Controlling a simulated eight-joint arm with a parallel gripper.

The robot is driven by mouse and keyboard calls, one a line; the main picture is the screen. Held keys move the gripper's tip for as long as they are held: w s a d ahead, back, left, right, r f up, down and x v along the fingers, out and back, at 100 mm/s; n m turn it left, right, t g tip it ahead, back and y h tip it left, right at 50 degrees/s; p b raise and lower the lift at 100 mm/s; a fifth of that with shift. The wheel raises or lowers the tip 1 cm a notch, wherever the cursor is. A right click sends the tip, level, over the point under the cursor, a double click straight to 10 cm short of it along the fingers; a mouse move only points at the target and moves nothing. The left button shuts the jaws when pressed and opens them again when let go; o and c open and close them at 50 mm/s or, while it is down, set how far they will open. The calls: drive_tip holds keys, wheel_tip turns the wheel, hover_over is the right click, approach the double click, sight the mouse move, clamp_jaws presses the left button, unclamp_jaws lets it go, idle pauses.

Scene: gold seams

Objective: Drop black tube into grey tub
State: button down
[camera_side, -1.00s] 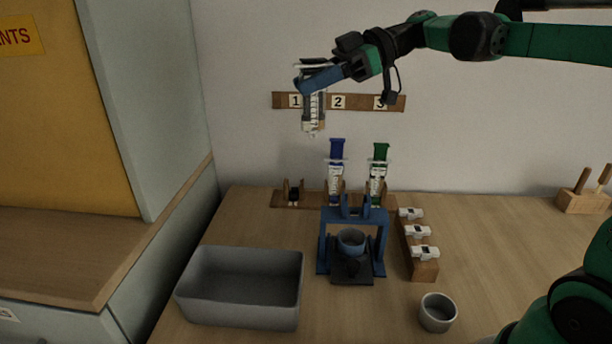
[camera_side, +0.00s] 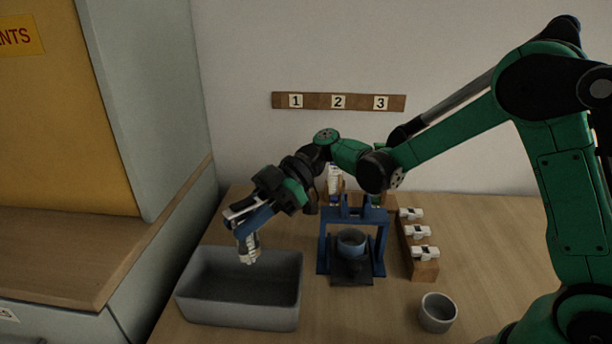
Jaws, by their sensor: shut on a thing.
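My gripper (camera_side: 244,225) is shut on the black tube (camera_side: 249,251). The part of the tube that shows below the fingers looks whitish with dark marks, and its upper part is hidden by the gripper. The tube points down, slightly tilted. In the picture it is over the back part of the grey tub (camera_side: 240,316), and its lower end shows against the tub's inside. The grey tub is an open rectangular box at the front left of the table. The part of its inside that shows looks empty.
A blue stand (camera_side: 323,248) holding a dark cup (camera_side: 352,240) is right of the tub. White clips sit on a wooden block (camera_side: 424,271) further right, with a small grey pot (camera_side: 437,312) in front. My arm mostly hides the tube rack behind.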

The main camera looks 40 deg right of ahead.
drive_tip(key=shift+f, duration=0.45)
drive_tip(key=c, duration=0.6)
unclamp_jaws()
drive_tip(key=v, duration=0.5)
drive_tip(key=shift+d+r, duration=0.1)
drive_tip(key=shift+d, duration=0.2)
